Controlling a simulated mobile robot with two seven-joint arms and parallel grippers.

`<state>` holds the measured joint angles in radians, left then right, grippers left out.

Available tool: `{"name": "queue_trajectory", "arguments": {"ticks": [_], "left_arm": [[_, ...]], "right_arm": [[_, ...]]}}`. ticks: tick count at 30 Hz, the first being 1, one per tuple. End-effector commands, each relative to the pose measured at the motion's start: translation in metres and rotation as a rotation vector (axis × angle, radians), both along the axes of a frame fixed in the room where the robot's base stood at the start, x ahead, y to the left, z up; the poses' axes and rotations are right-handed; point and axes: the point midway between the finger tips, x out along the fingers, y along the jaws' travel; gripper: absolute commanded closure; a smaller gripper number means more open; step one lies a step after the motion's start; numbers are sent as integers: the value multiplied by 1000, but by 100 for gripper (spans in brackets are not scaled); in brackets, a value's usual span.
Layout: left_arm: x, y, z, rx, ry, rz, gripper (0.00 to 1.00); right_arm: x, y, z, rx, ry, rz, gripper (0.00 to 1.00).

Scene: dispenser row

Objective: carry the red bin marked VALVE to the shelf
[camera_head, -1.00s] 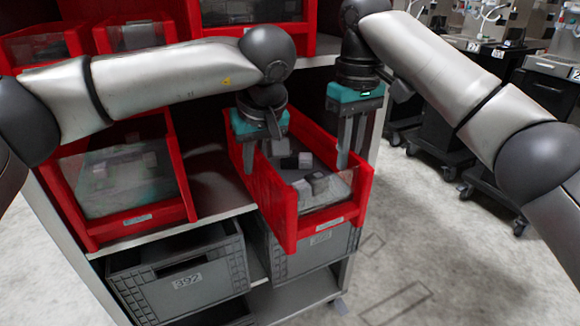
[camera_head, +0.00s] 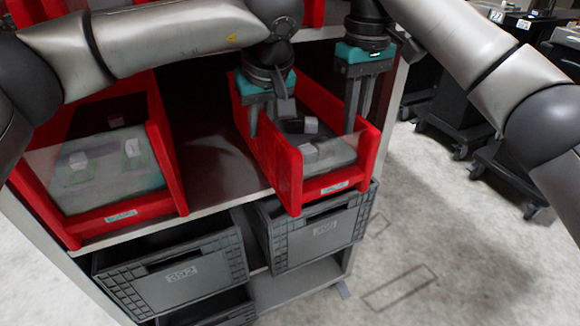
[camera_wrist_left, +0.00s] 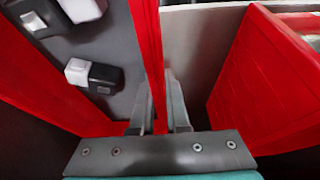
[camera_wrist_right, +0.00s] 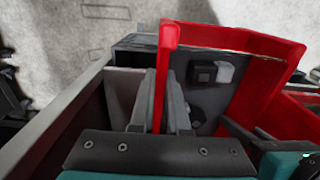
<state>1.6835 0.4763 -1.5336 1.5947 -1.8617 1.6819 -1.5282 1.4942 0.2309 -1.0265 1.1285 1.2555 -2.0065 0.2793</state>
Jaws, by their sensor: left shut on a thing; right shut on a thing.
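A red open bin (camera_head: 288,168) with a clear front panel sits in the right bay of the shelf unit (camera_head: 226,200), its front end projecting past the shelf edge. It holds several small white and dark blocks. Its front label is too small to read, so I cannot confirm VALVE. My left gripper (camera_head: 262,120) is shut on its left wall, which also shows between the fingers in the left wrist view (camera_wrist_left: 149,50). My right gripper (camera_head: 359,118) is shut on its right wall, seen in the right wrist view (camera_wrist_right: 161,85).
Another red bin (camera_head: 165,160) stands to the left on the same shelf, with a gap between them. Grey crates (camera_head: 170,280) (camera_head: 320,235) stand below. More red bins are on the shelf above. Dark wheeled carts (camera_head: 515,165) stand at the right; floor is clear in front.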

Motion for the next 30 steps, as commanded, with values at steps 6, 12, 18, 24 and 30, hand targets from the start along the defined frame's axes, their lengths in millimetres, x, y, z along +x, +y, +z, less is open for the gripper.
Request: {"name": "queue_trajectory", "arguments": {"ticks": [6,12,18,24,30], "left_arm": [[1,1,-1,0,-7,4,100],[1,1,-9,0,-7,4,100],[1,1,-16,0,-7,4,100],[1,1,-24,0,-7,4,100],[1,1,-32,0,-7,4,100]], "right_arm": [[1,-2,-5,-4,-1,-6,100],[1,-2,-12,-4,-1,-6,100],[1,-2,-20,-4,-1,-6,100],[1,-2,-27,-4,-1,-6,100],[1,-2,-35,-4,-1,-6,100]]}}
